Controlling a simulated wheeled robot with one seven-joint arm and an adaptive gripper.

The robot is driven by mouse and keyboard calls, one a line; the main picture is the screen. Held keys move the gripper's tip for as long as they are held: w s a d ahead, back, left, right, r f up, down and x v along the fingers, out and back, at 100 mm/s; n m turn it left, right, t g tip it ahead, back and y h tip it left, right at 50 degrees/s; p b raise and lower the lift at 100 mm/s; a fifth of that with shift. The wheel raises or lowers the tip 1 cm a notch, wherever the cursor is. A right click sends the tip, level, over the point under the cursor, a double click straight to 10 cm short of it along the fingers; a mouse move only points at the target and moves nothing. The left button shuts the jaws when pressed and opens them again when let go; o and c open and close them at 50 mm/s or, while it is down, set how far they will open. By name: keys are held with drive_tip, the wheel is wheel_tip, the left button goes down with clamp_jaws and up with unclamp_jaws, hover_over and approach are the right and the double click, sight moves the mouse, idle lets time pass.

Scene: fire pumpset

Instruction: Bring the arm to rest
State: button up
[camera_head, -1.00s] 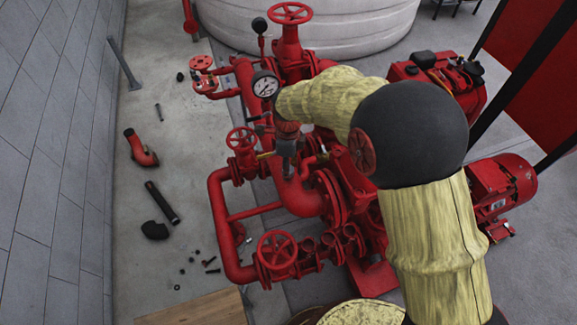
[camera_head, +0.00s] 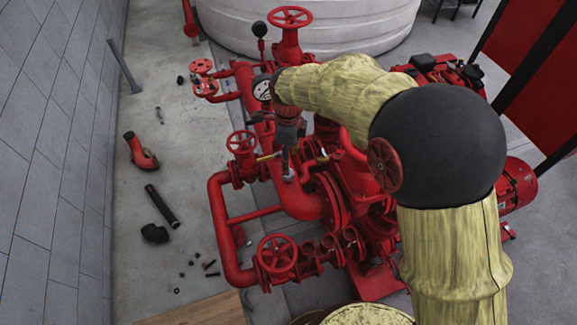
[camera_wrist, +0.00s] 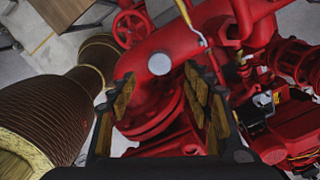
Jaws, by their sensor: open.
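My arm, in a yellow sleeve with a black elbow, reaches from the lower right over the red pumpset (camera_head: 305,200) in the head view. My gripper (camera_head: 287,160) hangs at the arm's far end above the red pipework, partly hidden there. In the wrist view my gripper (camera_wrist: 163,98) has its two fingers well apart with nothing held between them. Red pipework with a round grey disc (camera_wrist: 160,64) shows beyond the fingers. I cannot tell how far the fingertips are from it.
A pressure gauge (camera_head: 262,88) and a red handwheel (camera_head: 290,17) stand close to my forearm. Another handwheel (camera_head: 277,252) is at the front. Loose pipe pieces, including a black pipe (camera_head: 162,205), lie on the floor by the grey wall (camera_head: 55,150). A white tank (camera_head: 310,30) stands behind.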

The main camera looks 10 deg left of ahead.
drive_tip(key=shift+r, duration=2.8)
drive_tip(key=s+d+f+n+t+b, duration=0.2)
drive_tip(key=s+d+n+b, duration=0.6)
drive_tip(key=d, duration=0.7)
drive_tip(key=s+d+f+n+t+b, duration=0.2)
drive_tip(key=s+d+n+t+b, duration=0.1)
drive_tip(key=s+d+n+b, duration=0.6)
drive_tip(key=s+d+b, duration=0.1)
drive_tip(key=s+d, duration=0.3)
drive_tip(key=d, duration=0.3)
drive_tip(key=shift+f+t, duration=0.25)
drive_tip(key=shift+t, duration=0.05)
drive_tip(key=shift+s+d, duration=0.1)
